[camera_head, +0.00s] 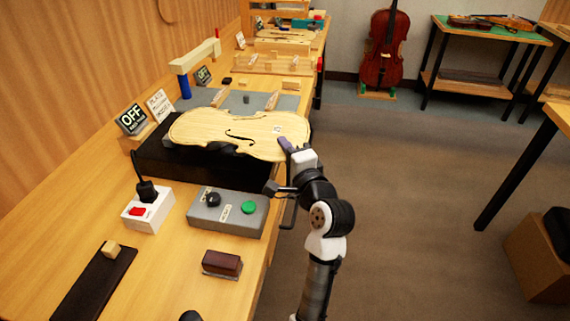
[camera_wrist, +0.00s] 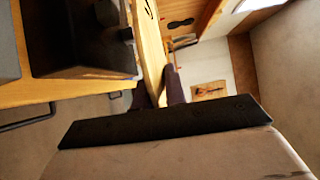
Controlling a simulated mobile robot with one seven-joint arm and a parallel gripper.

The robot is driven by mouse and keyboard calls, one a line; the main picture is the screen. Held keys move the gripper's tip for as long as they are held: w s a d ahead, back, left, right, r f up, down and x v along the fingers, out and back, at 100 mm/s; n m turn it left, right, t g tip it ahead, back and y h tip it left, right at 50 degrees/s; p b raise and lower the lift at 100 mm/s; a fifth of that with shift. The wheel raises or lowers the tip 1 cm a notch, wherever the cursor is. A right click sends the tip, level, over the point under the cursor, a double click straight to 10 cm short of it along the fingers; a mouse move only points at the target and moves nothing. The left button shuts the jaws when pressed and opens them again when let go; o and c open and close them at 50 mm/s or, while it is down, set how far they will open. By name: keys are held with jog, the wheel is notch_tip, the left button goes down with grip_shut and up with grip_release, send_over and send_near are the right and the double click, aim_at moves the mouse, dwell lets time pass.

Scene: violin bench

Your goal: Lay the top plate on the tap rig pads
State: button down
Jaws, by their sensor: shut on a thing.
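The pale wooden top plate (camera_head: 215,130), with f-shaped holes, is roughly level over a black block (camera_head: 185,165) on the bench. My gripper (camera_head: 287,146) is shut on the plate's right end. In the wrist view the plate (camera_wrist: 148,45) shows nearly edge-on, between the dark fingers (camera_wrist: 160,92). The block also shows in the wrist view (camera_wrist: 85,45).
A grey control box (camera_head: 228,212) with a black knob and green button stands in front of the block. A white power box (camera_head: 148,208) with a red switch is to its left.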

jog(key=shift+f, duration=2.45)
jog(key=c, duration=1.5)
grip_release()
jog(key=shift+o, duration=0.2)
jog(key=b+v, duration=0.2)
jog(key=v, duration=1)
